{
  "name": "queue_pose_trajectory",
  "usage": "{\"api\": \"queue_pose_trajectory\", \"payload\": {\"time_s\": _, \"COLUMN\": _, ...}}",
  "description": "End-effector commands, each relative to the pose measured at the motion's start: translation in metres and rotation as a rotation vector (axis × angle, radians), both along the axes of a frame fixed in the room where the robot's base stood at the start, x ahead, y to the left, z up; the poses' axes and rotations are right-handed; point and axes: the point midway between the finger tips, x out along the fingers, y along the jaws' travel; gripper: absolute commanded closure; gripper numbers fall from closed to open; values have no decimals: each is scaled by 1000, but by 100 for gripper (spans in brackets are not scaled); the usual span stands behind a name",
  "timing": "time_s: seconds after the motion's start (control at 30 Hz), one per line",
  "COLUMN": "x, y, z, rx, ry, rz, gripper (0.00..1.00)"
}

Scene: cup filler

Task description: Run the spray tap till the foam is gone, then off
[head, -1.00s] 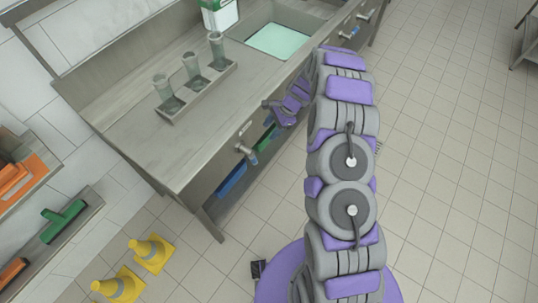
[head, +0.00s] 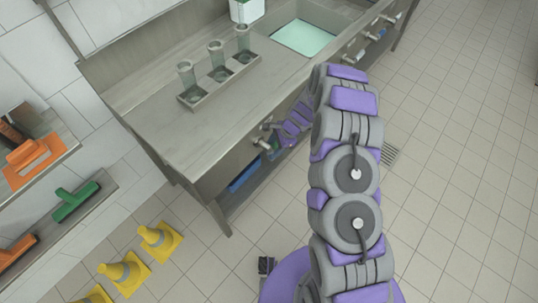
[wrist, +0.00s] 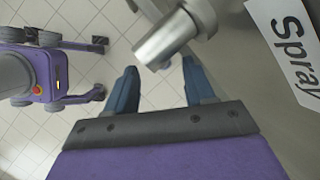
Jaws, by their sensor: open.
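My gripper (wrist: 160,82) is open, its two blue fingers apart and nothing between the tips. A grey metal tap handle (wrist: 170,38) lies just beyond the fingertips in the wrist view. A white label reading "Spray" (wrist: 290,45) is on the metal front to its right. In the head view my gripper (head: 272,133) is at the counter's front, close to the leftmost tap (head: 262,143). The sink (head: 303,38) holds a flat pale green surface; I cannot tell if foam is on it. No running water shows.
More taps (head: 350,59) line the front to the right. Yellow cones (head: 160,240) stand on the floor at left. The tiled floor at right (head: 460,180) is clear.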

Motion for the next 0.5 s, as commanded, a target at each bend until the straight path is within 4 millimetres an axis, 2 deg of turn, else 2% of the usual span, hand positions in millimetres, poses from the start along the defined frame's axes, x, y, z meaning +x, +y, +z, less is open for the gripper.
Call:
{"api": "queue_pose_trajectory", "payload": {"time_s": 0.03, "x": -1, "y": 4, "z": -12, "rx": 0, "ry": 1, "rz": 3, "gripper": 46}}
{"api": "queue_pose_trajectory", "payload": {"time_s": 0.2, "x": -1, "y": 13, "z": -38, "rx": 4, "ry": -1, "rz": 0, "gripper": 46}}
{"api": "queue_pose_trajectory", "payload": {"time_s": 0.5, "x": 1, "y": 24, "z": -59, "rx": 2, "ry": -5, "rz": -1, "gripper": 46}}
